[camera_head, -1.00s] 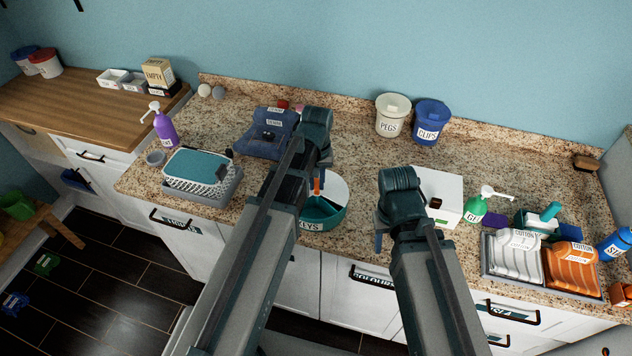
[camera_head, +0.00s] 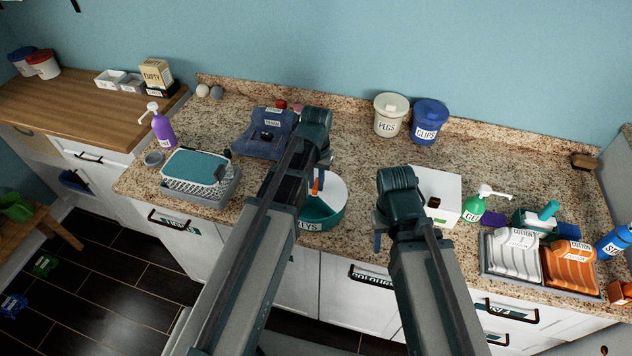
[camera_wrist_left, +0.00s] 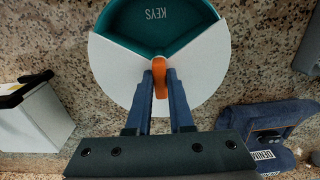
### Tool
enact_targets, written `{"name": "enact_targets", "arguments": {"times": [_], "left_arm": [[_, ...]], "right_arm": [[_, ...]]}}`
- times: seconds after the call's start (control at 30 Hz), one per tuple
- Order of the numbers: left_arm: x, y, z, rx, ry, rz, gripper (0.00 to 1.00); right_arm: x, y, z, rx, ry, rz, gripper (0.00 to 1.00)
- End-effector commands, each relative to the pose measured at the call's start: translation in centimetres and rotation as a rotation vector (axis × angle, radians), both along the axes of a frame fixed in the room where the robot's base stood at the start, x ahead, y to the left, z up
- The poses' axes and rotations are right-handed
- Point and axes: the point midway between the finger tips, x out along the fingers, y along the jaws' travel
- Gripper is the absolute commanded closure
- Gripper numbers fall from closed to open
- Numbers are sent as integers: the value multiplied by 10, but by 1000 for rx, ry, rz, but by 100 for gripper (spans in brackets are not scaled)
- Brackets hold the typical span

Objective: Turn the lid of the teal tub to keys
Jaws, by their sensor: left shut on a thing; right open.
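The round teal tub (camera_head: 331,219) stands on the granite counter, partly hidden behind my left arm. Its white lid (camera_head: 334,190) also shows in the left wrist view (camera_wrist_left: 108,72). The lid has a wedge-shaped opening, through which a teal compartment marked KEYS (camera_wrist_left: 155,15) shows. In the head view the opening faces the counter's front. My left gripper (camera_wrist_left: 160,88) is shut on the orange handle (camera_wrist_left: 160,70) at the lid's middle. My right gripper (camera_head: 379,232) is open and empty, right of the tub and apart from it; its fingers are mostly hidden.
A white box (camera_head: 436,186) stands close right of my right gripper. A blue DENIM holder (camera_head: 262,140) is left of the tub. PEGS (camera_head: 391,112) and CLIPS (camera_head: 429,120) buckets stand at the back. Bare counter lies between the tub and buckets.

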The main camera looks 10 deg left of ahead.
Motion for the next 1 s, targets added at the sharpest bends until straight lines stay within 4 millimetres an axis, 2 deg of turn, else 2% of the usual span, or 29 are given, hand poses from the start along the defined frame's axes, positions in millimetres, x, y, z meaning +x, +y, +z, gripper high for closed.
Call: {"name": "enact_targets", "arguments": {"times": [0.1,0.13,0.27,0.3,0.73,1.0], "left_arm": [[0,0,0,0,1,1,100],[0,0,0,0,1,1,77],[0,0,0,0,0,1,53],[0,0,0,0,0,1,50],[0,0,5,0,0,1,50],[0,0,31,0,0,1,50]], "right_arm": [[0,0,0,0,0,0,50],[0,0,0,0,0,0,50],[0,0,0,0,0,0,50],[0,0,0,0,0,0,50],[0,0,5,0,0,0,50],[0,0,31,0,0,0,50]]}}
